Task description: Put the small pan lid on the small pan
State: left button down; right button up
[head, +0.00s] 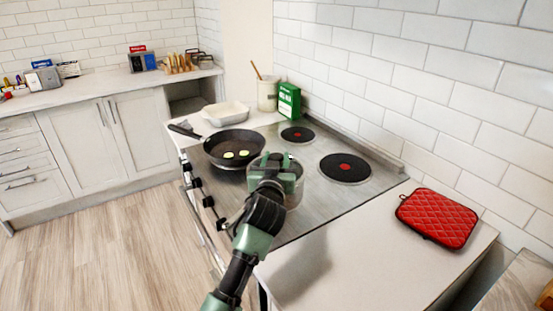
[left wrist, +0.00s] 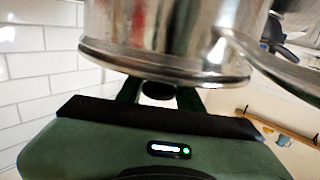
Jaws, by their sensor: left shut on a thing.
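The small pan (head: 296,195) is silver and stands at the front of the stovetop, largely hidden by my left arm in the head view. Its shiny wall (left wrist: 170,25) and a long handle (left wrist: 285,70) fill the top of the left wrist view. My left gripper (head: 277,172) is over the pan, its fingers shut on the dark knob (left wrist: 158,90) of the small pan lid (left wrist: 165,70). The lid's metal rim lies against or very close to the pan's edge; I cannot tell if it is fully seated. My right gripper is not in view.
A black frying pan (head: 233,145) with two pale pieces sits left of the small pan. Two burners (head: 345,167) are bare. A green box (head: 289,101), a white dish (head: 226,114) and a utensil crock (head: 267,94) stand behind. A red potholder (head: 437,217) lies on the right counter.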

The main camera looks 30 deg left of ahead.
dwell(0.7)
pick_arm(q)
jog(key=c, duration=0.8)
grip_release()
jog(key=shift+c, duration=0.2)
jog(key=shift+s, duration=0.1)
jog(key=shift+f, duration=0.1)
jog(key=shift+s+d+f, duration=0.1)
jog(key=shift+s+d, duration=0.1)
jog(key=shift+s, duration=0.25)
jog(key=b+v, duration=0.1)
jog(key=v, duration=0.6)
jog(key=shift+w, duration=0.1)
